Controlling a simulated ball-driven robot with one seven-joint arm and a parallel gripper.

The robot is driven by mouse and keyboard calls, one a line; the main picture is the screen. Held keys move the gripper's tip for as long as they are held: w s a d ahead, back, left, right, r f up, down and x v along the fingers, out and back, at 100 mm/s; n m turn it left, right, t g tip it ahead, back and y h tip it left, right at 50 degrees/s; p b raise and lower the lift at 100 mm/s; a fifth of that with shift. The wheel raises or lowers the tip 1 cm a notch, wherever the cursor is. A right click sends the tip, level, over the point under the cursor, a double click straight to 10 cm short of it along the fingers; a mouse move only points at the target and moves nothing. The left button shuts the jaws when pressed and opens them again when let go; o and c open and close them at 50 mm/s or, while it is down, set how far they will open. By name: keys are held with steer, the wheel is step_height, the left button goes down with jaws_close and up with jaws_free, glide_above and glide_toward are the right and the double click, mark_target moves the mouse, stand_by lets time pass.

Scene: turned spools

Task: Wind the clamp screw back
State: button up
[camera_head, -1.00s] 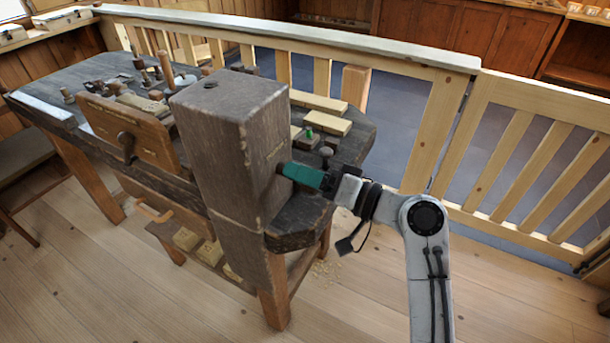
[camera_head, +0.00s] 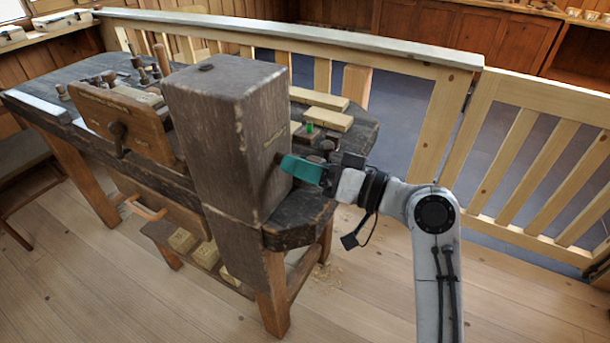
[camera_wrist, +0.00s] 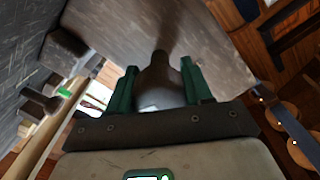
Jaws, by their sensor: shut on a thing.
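A dark, rounded metal handle, which I take to be the clamp screw (camera_wrist: 158,88), sits between the green fingers of my gripper (camera_wrist: 159,68) in the wrist view. Its narrower shank runs up to the face of a big dark wooden block (camera_wrist: 135,28). In the head view my gripper (camera_head: 287,165) is shut on it at the right face of that block (camera_head: 225,130), on the near end of the workbench (camera_head: 300,228). There only a small dark part of the screw shows by the fingertips; the fingers hide the rest.
A wooden jaw board with a dark knob (camera_head: 117,130) stands left of the block. Small pale wood blocks (camera_head: 328,119) and dark turned pieces lie on the bench behind my gripper. A slatted railing (camera_head: 425,125) runs behind. The floor at right front is clear.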

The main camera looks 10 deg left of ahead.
steer(key=shift+w, duration=0.1)
steer(key=o, duration=1)
steer(key=shift+o, duration=0.2)
steer(key=v, duration=1.1)
steer(key=s+d+f+m+h+p, duration=0.25)
steer(key=s+d+f+h, duration=0.2)
steer(key=f, duration=0.35)
steer(key=s+d+f+m+h+p, duration=0.2)
steer(key=s+d+f+h+p, duration=0.3)
steer(key=f, duration=0.3)
steer(key=s+d+f+m+g+h+p, duration=0.1)
steer(key=s+d+f+g+h, duration=0.1)
steer(key=s+d+h, duration=0.2)
steer(key=s+d+f+m+g+h+p, duration=0.1)
steer(key=s+d+f+g+h+p, duration=0.1)
steer(key=s+d, duration=0.8)
steer(key=s+g+h, duration=0.1)
steer(key=s, duration=0.7)
steer(key=shift+m+h+p, duration=0.3)
steer(key=shift+m+h, duration=0.05)
